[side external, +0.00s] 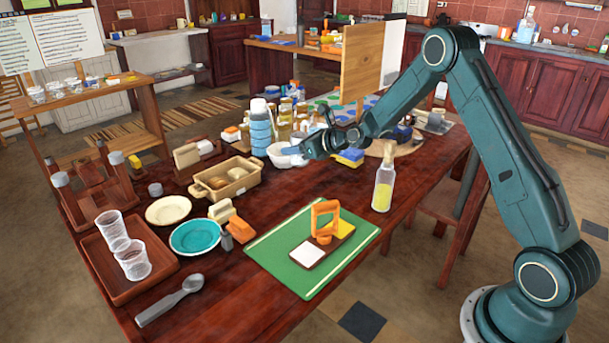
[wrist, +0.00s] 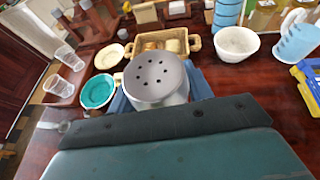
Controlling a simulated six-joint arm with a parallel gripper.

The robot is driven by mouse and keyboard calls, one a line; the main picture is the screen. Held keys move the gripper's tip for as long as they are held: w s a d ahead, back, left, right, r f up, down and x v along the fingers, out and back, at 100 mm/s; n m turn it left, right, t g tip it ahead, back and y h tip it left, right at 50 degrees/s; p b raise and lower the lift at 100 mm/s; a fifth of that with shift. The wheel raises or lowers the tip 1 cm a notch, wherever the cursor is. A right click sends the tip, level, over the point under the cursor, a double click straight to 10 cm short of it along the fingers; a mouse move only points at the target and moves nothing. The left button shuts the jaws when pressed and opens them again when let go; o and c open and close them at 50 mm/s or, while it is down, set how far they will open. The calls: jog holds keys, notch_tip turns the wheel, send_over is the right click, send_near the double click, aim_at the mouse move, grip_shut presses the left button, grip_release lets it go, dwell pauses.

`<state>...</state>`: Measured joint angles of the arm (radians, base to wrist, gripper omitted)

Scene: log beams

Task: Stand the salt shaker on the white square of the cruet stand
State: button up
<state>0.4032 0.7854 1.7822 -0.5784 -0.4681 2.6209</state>
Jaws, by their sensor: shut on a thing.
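The salt shaker (wrist: 157,80) shows in the wrist view with a grey domed cap with dark holes and a pale body below. My gripper (wrist: 160,97) is shut on it, a blue finger on each side. In the side view my gripper (side external: 316,146) is over the back part of the table beside the white bowl, and I cannot make out the shaker there. The cruet stand (side external: 325,247) is a dark tray with an orange handle, lying on a green board (side external: 281,263). Its white square (side external: 307,253) is bare at the front left; its yellow square (side external: 344,228) is behind right.
An oil bottle (side external: 383,188) stands upright between my arm and the green board. A teal plate (side external: 196,236) lies left of the board.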

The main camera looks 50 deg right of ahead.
jog(key=w+d+f+m+h, duration=0.1)
jog(key=w+d+f+h, duration=0.1)
jog(key=d, duration=0.5)
jog(key=w+d+f+m+h, duration=0.2)
jog(key=w+d+f, duration=0.3)
jog(key=d, duration=0.3)
jog(key=w+d+f+m+h, duration=0.1)
jog(key=w+d+f, duration=0.3)
jog(key=d, duration=0.4)
jog(key=shift+w+m+h, duration=0.4)
jog(key=shift+w, duration=0.25)
jog(key=shift+f, duration=0.1)
send_over(315, 172)
jog(key=shift+d+f, duration=0.1)
jog(key=shift+f, duration=2.05)
jog(key=shift+f, duration=0.1)
jog(key=shift+f, duration=1.7)
jog(key=shift+f, duration=0.1)
